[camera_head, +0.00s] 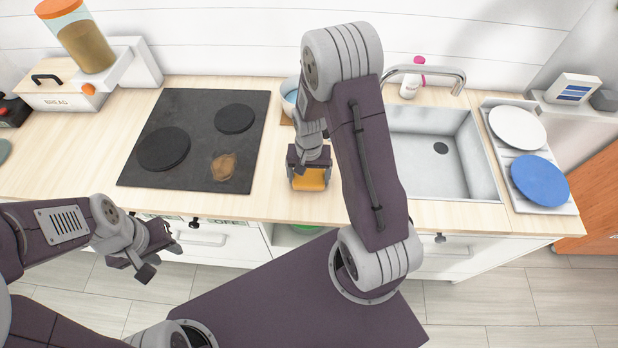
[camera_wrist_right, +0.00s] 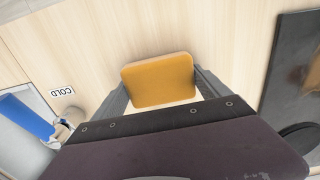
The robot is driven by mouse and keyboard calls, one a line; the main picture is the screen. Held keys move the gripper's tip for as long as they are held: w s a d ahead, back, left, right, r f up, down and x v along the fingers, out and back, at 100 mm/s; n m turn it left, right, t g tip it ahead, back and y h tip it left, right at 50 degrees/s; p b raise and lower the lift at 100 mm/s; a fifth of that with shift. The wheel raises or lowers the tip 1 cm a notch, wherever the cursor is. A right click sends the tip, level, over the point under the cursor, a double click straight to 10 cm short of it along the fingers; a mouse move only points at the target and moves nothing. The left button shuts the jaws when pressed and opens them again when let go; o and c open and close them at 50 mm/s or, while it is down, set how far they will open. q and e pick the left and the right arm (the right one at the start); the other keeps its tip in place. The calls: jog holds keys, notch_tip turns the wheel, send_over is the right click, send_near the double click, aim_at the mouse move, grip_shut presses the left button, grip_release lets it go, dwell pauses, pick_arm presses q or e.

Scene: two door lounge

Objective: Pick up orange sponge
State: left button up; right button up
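The orange sponge (camera_head: 309,179) lies on the wooden counter between the stovetop and the sink, near the front edge. In the right wrist view the sponge (camera_wrist_right: 158,80) shows between the two fingers, with its near end close to the gripper body. My right gripper (camera_head: 309,183) is over the sponge, with one finger on each side. The fingers (camera_wrist_right: 162,84) are spread wide, and a narrow gap shows beside the sponge; contact is hard to judge. My left gripper (camera_head: 158,258) is open and empty, low in front of the counter at the left.
A black stovetop (camera_head: 190,115) with a brown patch lies left of the sponge. A sink (camera_head: 450,178) is to the right, beyond my right arm. A blue-and-white pot or bowl (camera_head: 290,92) stands behind. A rack at the right holds white (camera_head: 517,127) and blue (camera_head: 540,180) plates.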

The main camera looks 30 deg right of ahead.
aim_at(310, 176)
jog(key=c, duration=0.4)
jog(key=shift+o, duration=0.2)
jog(key=shift+r, duration=0.1)
jog(key=shift+r, duration=0.2)
jog(key=r, duration=0.4)
jog(key=shift+s, duration=0.2)
jog(key=s+d+r, duration=0.4)
jog(key=s+r, duration=0.2)
jog(key=s, duration=0.4)
jog(key=shift+s+r+b, duration=0.25)
jog(key=shift+s+b, duration=0.1)
jog(key=shift+b, duration=0.05)
